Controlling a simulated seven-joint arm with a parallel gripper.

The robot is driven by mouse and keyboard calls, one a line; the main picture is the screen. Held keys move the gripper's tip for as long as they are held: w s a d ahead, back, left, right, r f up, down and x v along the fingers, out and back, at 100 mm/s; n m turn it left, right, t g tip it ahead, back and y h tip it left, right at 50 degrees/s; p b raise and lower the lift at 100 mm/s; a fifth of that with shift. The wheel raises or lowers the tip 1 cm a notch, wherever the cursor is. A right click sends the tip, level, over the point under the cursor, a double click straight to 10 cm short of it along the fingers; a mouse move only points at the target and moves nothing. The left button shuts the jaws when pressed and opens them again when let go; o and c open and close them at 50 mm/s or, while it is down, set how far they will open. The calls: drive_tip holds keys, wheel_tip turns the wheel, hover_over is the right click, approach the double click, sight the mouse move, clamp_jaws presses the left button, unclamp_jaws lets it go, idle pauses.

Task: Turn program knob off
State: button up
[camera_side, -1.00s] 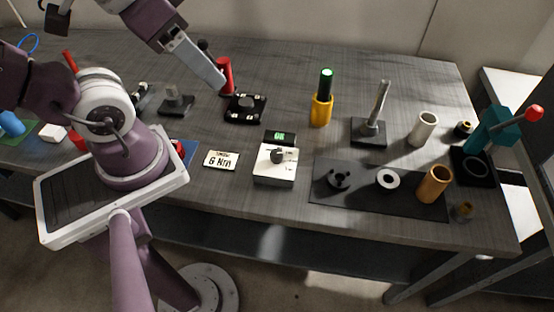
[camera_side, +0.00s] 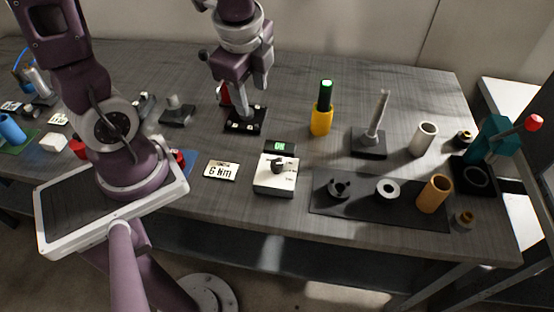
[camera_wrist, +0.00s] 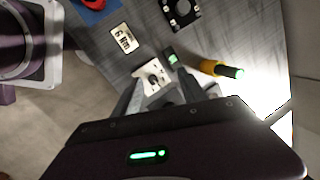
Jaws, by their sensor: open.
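The program knob (camera_side: 278,165) is a small dark knob on top of a white box (camera_side: 274,185). It also shows in the wrist view (camera_wrist: 153,79), in line with the space between my fingers. A small dark display (camera_side: 279,147) with green lettering, seemingly "ON", stands just behind the box. My gripper (camera_side: 255,97) is open and empty, pointing down above the table. In the side view it appears over the black fixture, behind and left of the knob, and it is not touching the knob.
A black square fixture (camera_side: 245,120) and a red upright part (camera_side: 224,93) stand near my gripper. A "6 Nm" plate (camera_side: 220,171) lies left of the box. A yellow holder with a green-lit tool (camera_side: 321,120) stands right.

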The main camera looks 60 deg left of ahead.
sight(277, 163)
drive_tip(key=w+d+f+m, duration=0.1)
drive_tip(key=f+m, duration=0.2)
drive_tip(key=f, duration=0.1)
drive_tip(key=w+d+f+m+g+h, duration=0.1)
drive_tip(key=f+m, duration=0.2)
drive_tip(key=w+d+f+m+g+h, duration=0.1)
drive_tip(key=f+m, duration=0.3)
drive_tip(key=shift+w+d+f, duration=0.2)
drive_tip(key=shift+f, duration=0.15)
wheel_tip(277, 163, down, 7)
drive_tip(key=shift+d+f, duration=0.1)
drive_tip(key=shift+f, duration=0.1)
drive_tip(key=shift+c, duration=0.2)
clamp_jaws()
